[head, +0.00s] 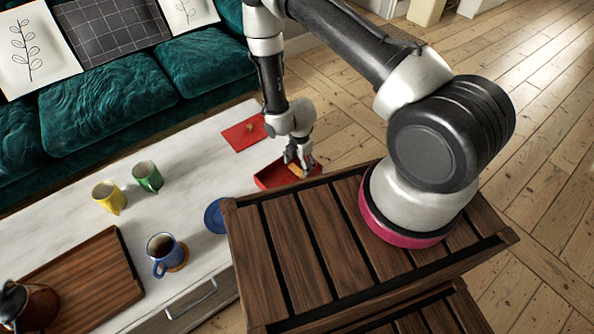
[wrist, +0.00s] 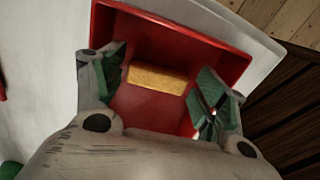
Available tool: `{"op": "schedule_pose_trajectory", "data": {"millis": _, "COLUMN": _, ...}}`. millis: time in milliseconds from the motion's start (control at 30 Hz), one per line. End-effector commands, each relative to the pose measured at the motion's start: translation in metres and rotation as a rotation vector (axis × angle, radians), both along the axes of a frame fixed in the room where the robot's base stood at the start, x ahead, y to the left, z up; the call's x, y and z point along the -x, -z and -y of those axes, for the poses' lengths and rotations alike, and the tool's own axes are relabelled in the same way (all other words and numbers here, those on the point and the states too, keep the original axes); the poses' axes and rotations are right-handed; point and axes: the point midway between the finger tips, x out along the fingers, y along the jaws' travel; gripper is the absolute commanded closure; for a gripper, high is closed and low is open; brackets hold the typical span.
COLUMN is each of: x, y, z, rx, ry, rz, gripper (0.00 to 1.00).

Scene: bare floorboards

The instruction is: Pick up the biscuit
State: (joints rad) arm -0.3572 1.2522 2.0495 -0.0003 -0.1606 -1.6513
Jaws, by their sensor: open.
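The biscuit (wrist: 158,78) is a golden-brown bar lying in a red tray (wrist: 205,42) with raised walls. In the head view the biscuit (head: 296,170) shows partly beside my gripper, in the red tray (head: 268,180) at the right end of the white table. My gripper (head: 300,165) hangs over the tray. In the wrist view my gripper (wrist: 160,92) is open, with one finger on each side of the biscuit and gaps between. I cannot tell how far the fingertips are above the tray floor.
A flat red mat (head: 240,138) with a small item on it lies left of the tray. A blue plate (head: 214,216), green mug (head: 147,176), yellow mug (head: 109,197), blue mug (head: 161,254) and wooden board (head: 85,285) occupy the table (head: 185,140). A teal sofa (head: 105,100) stands behind.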

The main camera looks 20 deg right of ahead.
Motion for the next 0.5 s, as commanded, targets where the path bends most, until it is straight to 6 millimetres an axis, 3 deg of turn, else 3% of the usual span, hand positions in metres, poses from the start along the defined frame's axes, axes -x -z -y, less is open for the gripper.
{"op": "schedule_pose_trajectory", "data": {"millis": 100, "x": 0.0001, "y": 0.0096, "z": 0.0, "rx": 0.0, "ry": 0.0, "rz": 0.0, "gripper": 0.28}}
{"op": "schedule_pose_trajectory", "data": {"millis": 300, "x": -0.0001, "y": 0.0105, "z": 0.0, "rx": 0.0, "ry": 0.001, "rz": 0.0, "gripper": 0.28}}
{"op": "schedule_pose_trajectory", "data": {"millis": 433, "x": 0.0, "y": 0.0104, "z": 0.0, "rx": 0.0, "ry": 0.001, "rz": 0.0, "gripper": 0.45}}
{"op": "schedule_pose_trajectory", "data": {"millis": 500, "x": 0.0, "y": 0.0104, "z": 0.0, "rx": 0.0, "ry": 0.001, "rz": 0.0, "gripper": 0.45}}
